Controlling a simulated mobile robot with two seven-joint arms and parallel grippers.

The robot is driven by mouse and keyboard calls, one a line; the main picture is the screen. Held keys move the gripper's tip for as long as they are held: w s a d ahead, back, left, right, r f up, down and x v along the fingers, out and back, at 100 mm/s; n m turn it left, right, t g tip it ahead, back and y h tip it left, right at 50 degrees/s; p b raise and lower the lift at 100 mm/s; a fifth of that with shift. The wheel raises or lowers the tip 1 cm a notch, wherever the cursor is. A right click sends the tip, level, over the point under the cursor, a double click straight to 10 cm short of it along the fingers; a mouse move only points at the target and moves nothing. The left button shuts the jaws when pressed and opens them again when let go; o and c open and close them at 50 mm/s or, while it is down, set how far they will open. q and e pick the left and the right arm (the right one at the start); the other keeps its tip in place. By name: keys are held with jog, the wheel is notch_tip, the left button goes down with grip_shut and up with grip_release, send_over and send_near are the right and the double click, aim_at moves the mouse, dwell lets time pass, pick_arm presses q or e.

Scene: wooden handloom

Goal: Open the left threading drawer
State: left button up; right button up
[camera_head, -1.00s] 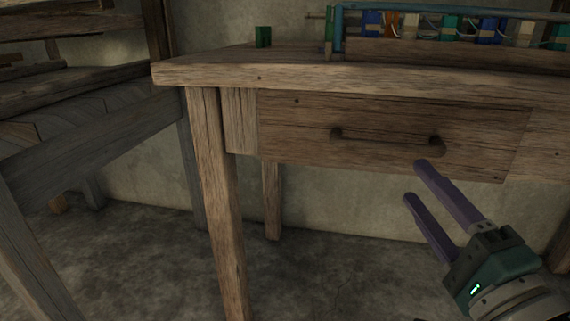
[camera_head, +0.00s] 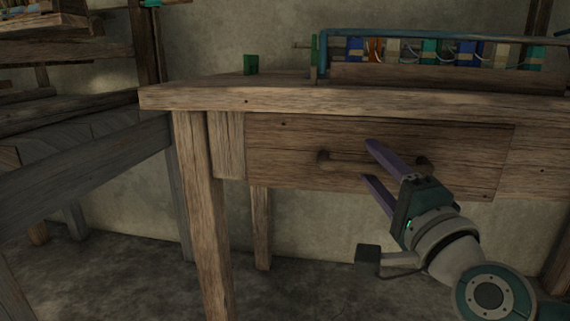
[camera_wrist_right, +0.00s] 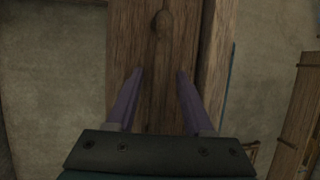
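The drawer (camera_head: 284,143) is a plain wooden front set in the table, and it looks shut. Its dark bar handle (camera_head: 324,156) runs across the front, with the middle hidden behind my right gripper. My right gripper (camera_head: 367,161) is open in front of the handle, its two purple fingers pointing up and left. In the right wrist view the open fingers (camera_wrist_right: 158,72) lie either side of a wooden surface, with a dark round knob-like end (camera_wrist_right: 162,22) ahead of them. My left gripper is out of view.
The tabletop (camera_head: 215,97) carries a rack of coloured spools (camera_head: 430,52) and a small green block (camera_head: 251,64). A table leg (camera_head: 203,220) stands left of the drawer. A wooden loom frame (camera_head: 90,155) is at the left. Floor below is clear.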

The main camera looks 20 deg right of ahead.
grip_shut()
dwell(1.3)
